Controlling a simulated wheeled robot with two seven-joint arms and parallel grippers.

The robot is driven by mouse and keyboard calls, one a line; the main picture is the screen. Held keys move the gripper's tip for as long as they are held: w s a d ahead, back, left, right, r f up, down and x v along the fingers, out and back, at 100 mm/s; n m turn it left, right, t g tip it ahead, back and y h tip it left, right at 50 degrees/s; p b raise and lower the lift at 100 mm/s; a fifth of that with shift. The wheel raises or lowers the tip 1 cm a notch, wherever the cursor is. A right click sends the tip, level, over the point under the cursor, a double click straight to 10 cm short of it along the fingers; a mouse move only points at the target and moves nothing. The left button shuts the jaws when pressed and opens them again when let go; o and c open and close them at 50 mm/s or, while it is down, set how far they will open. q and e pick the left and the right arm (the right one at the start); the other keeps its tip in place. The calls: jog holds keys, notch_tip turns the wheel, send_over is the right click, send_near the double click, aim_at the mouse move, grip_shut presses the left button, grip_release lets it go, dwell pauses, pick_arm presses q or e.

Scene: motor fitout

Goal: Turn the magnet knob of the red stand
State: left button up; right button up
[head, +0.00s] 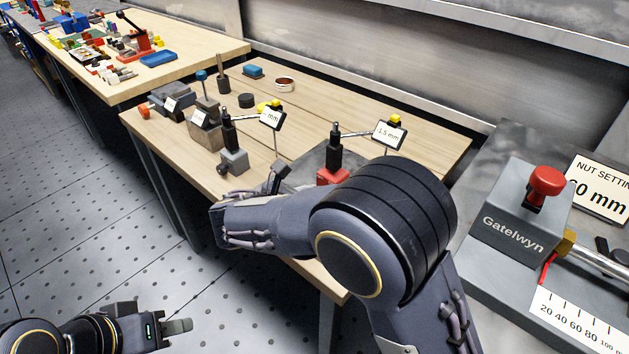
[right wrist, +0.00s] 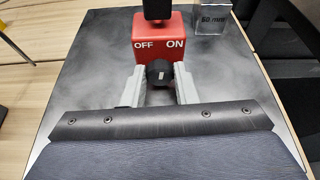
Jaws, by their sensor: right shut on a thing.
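The red stand (head: 333,176) has a black post and an arm carrying a "1.5 mm" tag (head: 389,133) in the head view. Its red base (right wrist: 146,50) fills the top middle of the right wrist view, marked OFF on the left and ON on the right. The black magnet knob (right wrist: 157,73) is on its front face, with a pale mark roughly upright. My right gripper (right wrist: 159,80) is shut on the knob, one grey finger on each side. My right arm hides the hand in the head view. My left gripper (head: 177,326) is low at the left, away from the bench; its finger gap is unclear.
A grey stand (head: 234,161) with its own post and tag stands left of the red one. A block marked "60 mm" (right wrist: 213,20) is behind the red base. A grey Gatelwyn device (head: 518,220) with a red knob is at the right. Open floor lies left of the bench.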

jog(key=p, duration=0.2)
jog(key=n+p, duration=0.1)
jog(key=p, duration=0.1)
jog(key=shift+a+r+g+h, duration=0.1)
jog(key=shift+r+g+h, duration=0.15)
jog(key=shift+g+h, duration=0.15)
jog(key=shift+f+n, duration=0.2)
jog(key=shift+n, duration=0.2)
pick_arm(q)
notch_tip(320, 180, up, 6)
pick_arm(e)
jog(key=shift+f, duration=0.1)
jog(key=o, duration=1)
pick_arm(q)
jog(key=shift+r+p, duration=0.1)
jog(key=shift+p, duration=0.2)
pick_arm(e)
jog(key=shift+v, duration=3.9)
jog(key=shift+w, duration=0.1)
